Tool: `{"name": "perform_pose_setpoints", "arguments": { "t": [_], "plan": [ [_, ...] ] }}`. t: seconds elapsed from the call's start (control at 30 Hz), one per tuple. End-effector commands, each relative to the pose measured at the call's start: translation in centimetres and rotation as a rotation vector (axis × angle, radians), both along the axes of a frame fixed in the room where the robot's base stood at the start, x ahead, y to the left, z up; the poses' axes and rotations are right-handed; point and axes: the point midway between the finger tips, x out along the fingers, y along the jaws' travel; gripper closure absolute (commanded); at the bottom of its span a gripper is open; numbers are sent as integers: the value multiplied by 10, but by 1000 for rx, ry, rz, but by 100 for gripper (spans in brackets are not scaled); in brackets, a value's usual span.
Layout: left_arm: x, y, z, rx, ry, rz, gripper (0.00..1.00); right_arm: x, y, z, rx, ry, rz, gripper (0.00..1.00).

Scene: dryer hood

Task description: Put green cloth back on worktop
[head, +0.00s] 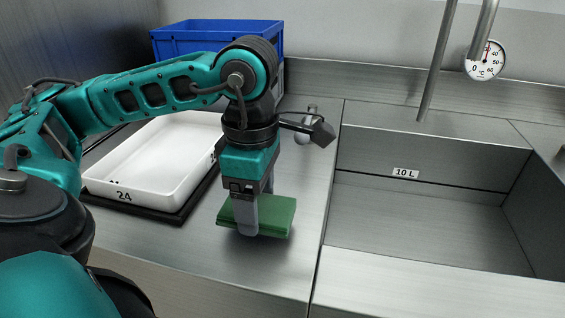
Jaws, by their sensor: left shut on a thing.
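The green cloth (277,217) is a folded flat pad over the steel worktop (300,262), left of the sink. My left gripper (255,222) points down and is shut on the cloth, with one grey finger in front of it and the other mostly hidden behind. The cloth looks level and very close to the worktop surface; I cannot tell whether it touches. My right gripper is not in view.
A white tray (122,187) marked 24 sits on a black mat (150,216) at left. A blue crate (190,40) stands behind. A sink (420,225) labelled 10 L opens at right, with pipes and a dial thermometer (485,60) above. The worktop front is clear.

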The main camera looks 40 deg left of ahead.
Motion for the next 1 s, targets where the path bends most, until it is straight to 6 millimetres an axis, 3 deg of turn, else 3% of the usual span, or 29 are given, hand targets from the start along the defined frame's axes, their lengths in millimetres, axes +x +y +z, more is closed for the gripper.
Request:
{"name": "perform_pose_setpoints", "arguments": {
  "t": [0.4,0.97,1.0],
  "plan": [
    [87,47,1,-1,0,-1,57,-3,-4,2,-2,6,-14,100],
    [141,77,1,-1,0,-2,57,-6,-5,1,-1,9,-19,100],
    [139,77,-8,1,4,-5,57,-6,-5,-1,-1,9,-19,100]
  ]
}}
